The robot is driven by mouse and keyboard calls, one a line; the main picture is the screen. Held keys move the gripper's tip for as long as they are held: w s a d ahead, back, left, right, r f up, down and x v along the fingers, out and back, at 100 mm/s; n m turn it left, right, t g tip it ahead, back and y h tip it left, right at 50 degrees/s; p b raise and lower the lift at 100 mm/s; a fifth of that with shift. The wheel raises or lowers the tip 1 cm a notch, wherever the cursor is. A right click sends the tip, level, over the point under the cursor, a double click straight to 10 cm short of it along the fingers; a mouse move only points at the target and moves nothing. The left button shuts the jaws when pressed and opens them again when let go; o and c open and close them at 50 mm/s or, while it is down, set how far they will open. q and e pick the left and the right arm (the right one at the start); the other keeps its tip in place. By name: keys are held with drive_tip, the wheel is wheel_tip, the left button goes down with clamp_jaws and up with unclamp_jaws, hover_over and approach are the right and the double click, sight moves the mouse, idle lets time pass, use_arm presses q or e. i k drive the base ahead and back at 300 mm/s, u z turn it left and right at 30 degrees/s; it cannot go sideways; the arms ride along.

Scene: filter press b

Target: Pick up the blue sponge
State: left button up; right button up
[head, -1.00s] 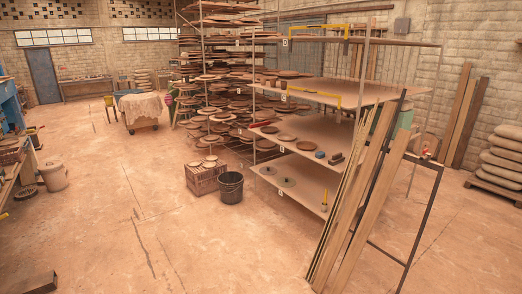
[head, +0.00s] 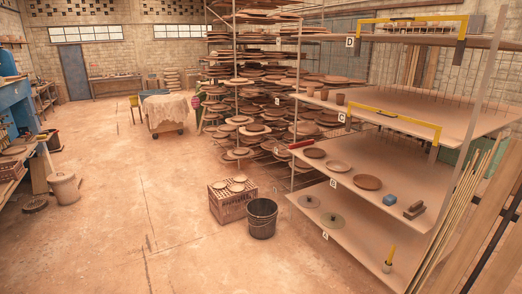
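The blue sponge (head: 390,200) is a small blue block on the shelf board marked B (head: 350,203), towards its right end. It lies between a brown plate (head: 367,182) on its left and a brown-and-grey brush-like block (head: 414,210) on its right. Nothing touches the sponge as far as I can see. Neither of my grippers is in the head view.
Yellow-handled bars (head: 395,119) cross the shelf fronts above. Long wooden planks (head: 480,240) lean at the rack's right end. A black bucket (head: 262,217) and a crate (head: 232,200) stand on the floor left of the rack.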

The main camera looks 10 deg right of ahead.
sight(389, 200)
drive_tip(key=z, duration=0.1)
drive_tip(key=i, duration=2)
drive_tip(key=z, duration=0.9)
drive_tip(key=i, duration=1.3)
drive_tip(key=z, duration=0.85)
